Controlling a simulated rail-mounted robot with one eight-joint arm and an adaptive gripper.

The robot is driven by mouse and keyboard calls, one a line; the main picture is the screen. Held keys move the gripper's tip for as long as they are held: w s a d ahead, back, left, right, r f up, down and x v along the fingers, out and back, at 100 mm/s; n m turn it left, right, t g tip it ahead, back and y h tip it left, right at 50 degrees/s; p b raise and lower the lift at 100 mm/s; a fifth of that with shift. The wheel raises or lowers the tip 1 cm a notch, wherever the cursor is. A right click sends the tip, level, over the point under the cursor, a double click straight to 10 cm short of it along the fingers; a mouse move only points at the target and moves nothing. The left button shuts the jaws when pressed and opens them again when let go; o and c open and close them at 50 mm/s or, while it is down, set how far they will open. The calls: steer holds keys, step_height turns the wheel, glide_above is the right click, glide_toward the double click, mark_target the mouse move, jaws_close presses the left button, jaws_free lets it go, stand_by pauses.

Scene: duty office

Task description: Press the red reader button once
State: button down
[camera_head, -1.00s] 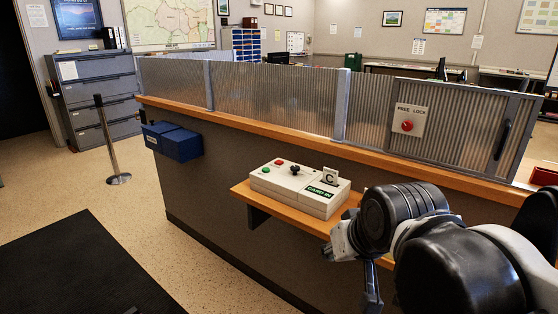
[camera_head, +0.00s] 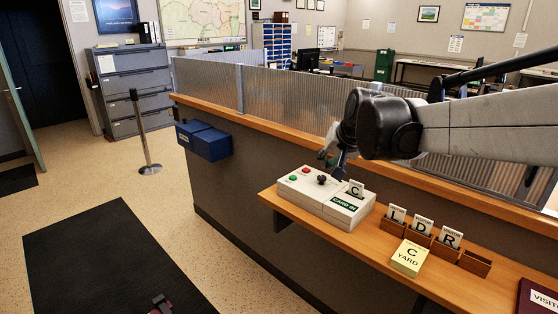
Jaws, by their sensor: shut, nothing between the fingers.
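The cream reader box (camera_head: 313,204) sits on the wooden shelf of the counter. Its small red button (camera_head: 306,170) is on the top near the back edge, with a green button (camera_head: 293,178) to its left and a black knob (camera_head: 322,180) to its right. My gripper (camera_head: 339,174) is shut and empty, pointing down over the back of the box, right of the red button. It looks apart from the button; its exact height is hard to tell.
Wooden holders (camera_head: 447,250) with lettered cards and a yellow "C YARD" block (camera_head: 408,258) stand right of the box. A ribbed screen (camera_head: 290,100) rises behind the counter (camera_head: 215,106). A blue box (camera_head: 209,144) hangs at left. The shelf's left end is clear.

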steer(key=w+m+p, duration=0.1)
steer(key=w+p, duration=0.3)
steer(key=w, duration=1.2)
steer(key=m+t+y+p, duration=0.1)
steer(key=m+p, duration=0.1)
steer(key=p, duration=0.3)
glide_above(307, 169)
step_height(307, 169, down, 7)
steer(key=shift+s+f, duration=0.2)
steer(key=shift+a+f, duration=0.1)
steer(key=shift+f, duration=0.1)
step_height(307, 169, down, 7)
steer(key=b, duration=0.3)
steer(key=shift+f, duration=0.2)
steer(key=shift+f+b, duration=0.5)
steer(key=shift+b, duration=0.1)
steer(key=shift+f, duration=0.1)
steer(key=shift+f+b, duration=0.35)
steer(key=shift+b, duration=0.2)
